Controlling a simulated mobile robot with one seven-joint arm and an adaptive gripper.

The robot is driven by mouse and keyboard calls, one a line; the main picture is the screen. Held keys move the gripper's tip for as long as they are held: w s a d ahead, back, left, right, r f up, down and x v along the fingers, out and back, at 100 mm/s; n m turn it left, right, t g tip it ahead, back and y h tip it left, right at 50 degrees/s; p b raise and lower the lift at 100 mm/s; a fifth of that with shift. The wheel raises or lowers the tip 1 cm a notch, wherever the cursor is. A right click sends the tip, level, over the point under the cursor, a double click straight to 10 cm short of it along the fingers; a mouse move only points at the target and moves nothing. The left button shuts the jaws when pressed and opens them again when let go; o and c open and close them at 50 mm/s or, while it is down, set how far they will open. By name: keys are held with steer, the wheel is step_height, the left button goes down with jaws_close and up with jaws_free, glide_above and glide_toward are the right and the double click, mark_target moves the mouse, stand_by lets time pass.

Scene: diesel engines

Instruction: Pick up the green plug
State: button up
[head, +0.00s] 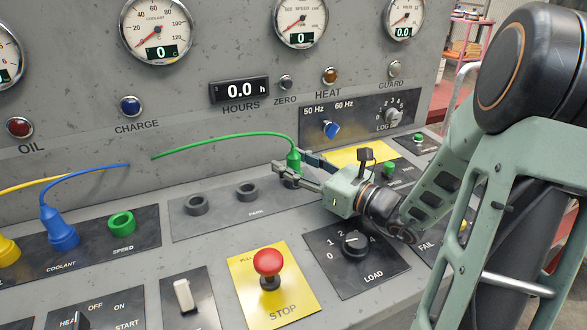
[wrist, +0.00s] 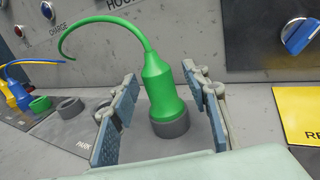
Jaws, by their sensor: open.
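The green plug (wrist: 161,90) stands upright in a dark grey ring socket (wrist: 170,127), with its green cable arching up and to the left. In the head view the plug (head: 294,160) sits at the right end of the PARK panel (head: 225,223), its lower part partly hidden by the gripper. My gripper (wrist: 152,95) is open, with one finger on each side of the plug. A visible gap shows on both sides, so the fingers do not appear to touch it. In the head view my gripper (head: 296,170) reaches in from the right.
Two empty grey sockets (head: 196,205) lie left on the PARK panel. A blue plug (head: 61,231) and an empty green SPEED socket (head: 122,222) are further left. A red STOP button (head: 268,264) and LOAD knob (head: 354,244) stand in front. The gauge wall rises behind.

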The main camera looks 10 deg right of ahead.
steer(key=shift+c, duration=0.5)
jaws_close()
steer(key=shift+r, duration=0.15)
